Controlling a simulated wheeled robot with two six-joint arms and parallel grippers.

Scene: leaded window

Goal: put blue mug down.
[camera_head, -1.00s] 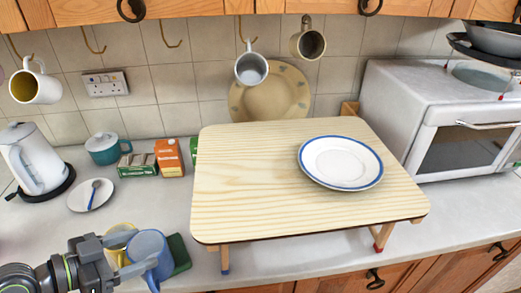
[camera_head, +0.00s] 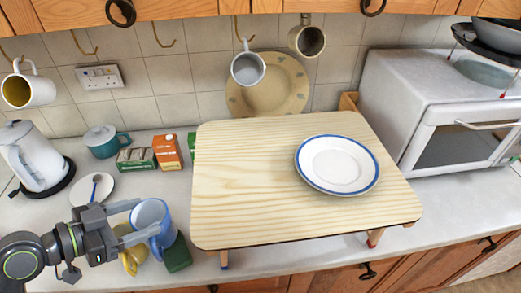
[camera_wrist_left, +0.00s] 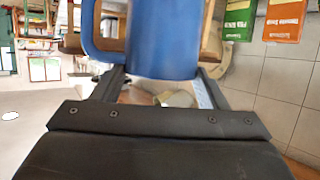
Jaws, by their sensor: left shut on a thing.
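The blue mug (camera_head: 153,219) is in my left gripper (camera_head: 146,222) at the lower left of the head view. The gripper is shut on it, and the mug looks nearly upright with its open top up. In the left wrist view the blue mug (camera_wrist_left: 163,50) fills the space between the fingers, with its handle to the left. I cannot tell whether its base touches anything. My right gripper is not in view.
A yellow mug (camera_head: 132,258) and a dark green block (camera_head: 177,255) are close beside the blue mug. A small wooden table (camera_head: 240,190) with a blue-rimmed plate (camera_head: 338,166) stands to the right. A saucer (camera_head: 92,188) and kettle (camera_head: 35,157) are left. The table's left half is clear.

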